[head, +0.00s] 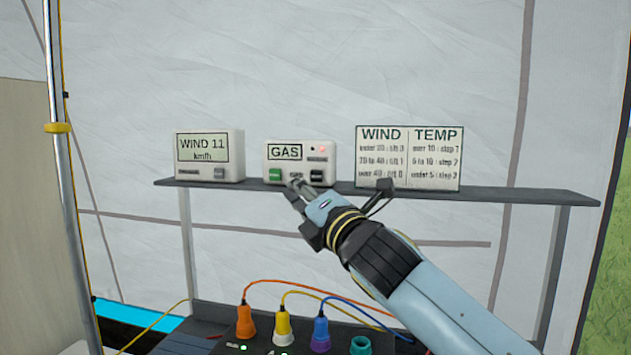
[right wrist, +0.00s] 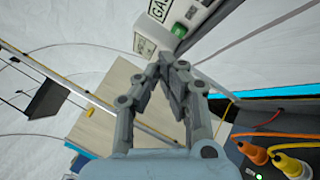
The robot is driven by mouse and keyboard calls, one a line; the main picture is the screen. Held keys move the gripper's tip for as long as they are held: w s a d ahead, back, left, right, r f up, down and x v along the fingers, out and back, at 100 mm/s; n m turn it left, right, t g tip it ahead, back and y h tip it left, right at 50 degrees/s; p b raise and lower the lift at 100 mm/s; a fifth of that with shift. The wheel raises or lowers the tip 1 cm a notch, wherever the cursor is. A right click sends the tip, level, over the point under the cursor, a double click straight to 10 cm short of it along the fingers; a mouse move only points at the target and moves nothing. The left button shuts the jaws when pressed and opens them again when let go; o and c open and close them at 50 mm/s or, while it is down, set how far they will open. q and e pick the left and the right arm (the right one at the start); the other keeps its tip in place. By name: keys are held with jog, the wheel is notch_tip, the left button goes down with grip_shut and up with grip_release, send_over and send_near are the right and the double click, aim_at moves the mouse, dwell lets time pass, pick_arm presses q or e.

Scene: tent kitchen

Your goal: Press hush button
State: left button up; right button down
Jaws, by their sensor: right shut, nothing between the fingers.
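The white gas alarm box (head: 300,150) stands on the shelf in the head view, with a GAS label and a small red light at its upper right. It has a green button (head: 275,174) at its lower left and a black button (head: 316,176) at its lower right. Their small lettering is too blurred to read. My right gripper (head: 296,186) is shut and empty, its tips just in front of the box's lower edge, between the two buttons. Contact cannot be told. In the right wrist view the shut fingertips (right wrist: 168,62) point toward the box and its green button (right wrist: 179,30). My left gripper is not in view.
A wind display (head: 208,156) stands left of the box on the grey shelf (head: 500,194), and a WIND/TEMP sign (head: 409,157) stands right. Below are orange (head: 245,321), yellow (head: 282,328) and blue (head: 320,335) plugs with cables. A metal pole (head: 62,160) rises at left.

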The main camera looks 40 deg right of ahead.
aim_at(317, 176)
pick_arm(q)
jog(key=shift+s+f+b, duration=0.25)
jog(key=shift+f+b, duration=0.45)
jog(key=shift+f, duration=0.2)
pick_arm(e)
jog(key=w+d, duration=0.4)
jog(key=d, duration=0.1)
jog(key=shift+w+d, duration=0.15)
jog(key=shift+w, duration=0.05)
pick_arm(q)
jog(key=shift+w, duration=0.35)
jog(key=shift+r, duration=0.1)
pick_arm(e)
jog(key=shift+w+d, duration=0.3)
jog(key=shift+d, duration=0.05)
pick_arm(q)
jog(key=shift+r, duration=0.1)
pick_arm(e)
jog(key=shift+w+d, duration=0.25)
jog(key=shift+d, duration=0.05)
dwell(0.7)
dwell(0.3)
pick_arm(q)
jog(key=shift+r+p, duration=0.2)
jog(key=shift+p, duration=0.25)
pick_arm(e)
jog(key=shift+s+a, duration=0.55)
jog(key=shift+a, duration=0.1)
